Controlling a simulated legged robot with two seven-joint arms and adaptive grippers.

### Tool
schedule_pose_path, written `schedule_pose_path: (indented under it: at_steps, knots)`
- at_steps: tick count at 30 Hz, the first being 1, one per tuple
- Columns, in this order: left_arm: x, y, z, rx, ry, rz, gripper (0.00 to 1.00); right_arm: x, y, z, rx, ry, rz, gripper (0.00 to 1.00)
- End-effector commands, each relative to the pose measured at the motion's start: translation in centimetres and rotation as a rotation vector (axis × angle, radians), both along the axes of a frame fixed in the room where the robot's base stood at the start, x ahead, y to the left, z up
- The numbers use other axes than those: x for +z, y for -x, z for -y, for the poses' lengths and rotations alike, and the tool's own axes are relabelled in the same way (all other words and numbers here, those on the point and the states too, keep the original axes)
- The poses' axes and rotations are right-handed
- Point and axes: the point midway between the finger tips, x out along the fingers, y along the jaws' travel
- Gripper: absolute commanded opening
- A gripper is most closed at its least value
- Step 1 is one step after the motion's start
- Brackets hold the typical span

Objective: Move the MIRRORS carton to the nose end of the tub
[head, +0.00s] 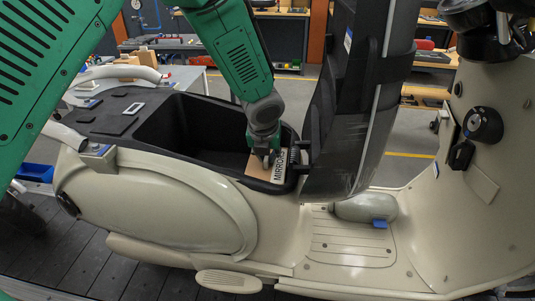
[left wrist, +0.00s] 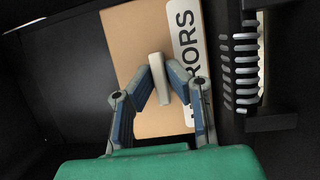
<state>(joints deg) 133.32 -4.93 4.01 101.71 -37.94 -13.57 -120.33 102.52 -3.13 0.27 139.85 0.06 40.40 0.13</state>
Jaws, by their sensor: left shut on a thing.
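The MIRRORS carton (head: 238,157) is flat and tan with a white label. It is inside the black tub (head: 178,118) of the cream scooter, at the tub's right end by the raised seat. My left gripper (head: 264,161) reaches down into the tub over the carton. In the left wrist view, its fingers (left wrist: 164,82) are closed about a pale upright tab on the face of the carton (left wrist: 133,45). The label partly shows beside the fingers. I cannot tell whether the carton touches the tub floor. My right gripper is not in view.
The raised black seat (head: 355,110) stands close to the right of my left gripper. The tub's left part is empty. A grey-green rounded object (head: 362,208) with a blue piece lies on the scooter's footboard. Workbenches stand behind.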

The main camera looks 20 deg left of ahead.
Motion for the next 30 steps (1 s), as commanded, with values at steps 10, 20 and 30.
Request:
schedule_pose_path:
  at_steps: [10,20,30]
  knots:
    - [0.0,0.0,0.0,0.0,0.0,0.0,0.35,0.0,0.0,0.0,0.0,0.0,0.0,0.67]
    - [0.5,0.2,0.0,0.0,0.0,0.0,0.35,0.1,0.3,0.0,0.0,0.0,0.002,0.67]
    - [6.6,2.4,0.8,0.0,0.001,0.004,0.35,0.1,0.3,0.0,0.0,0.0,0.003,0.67]
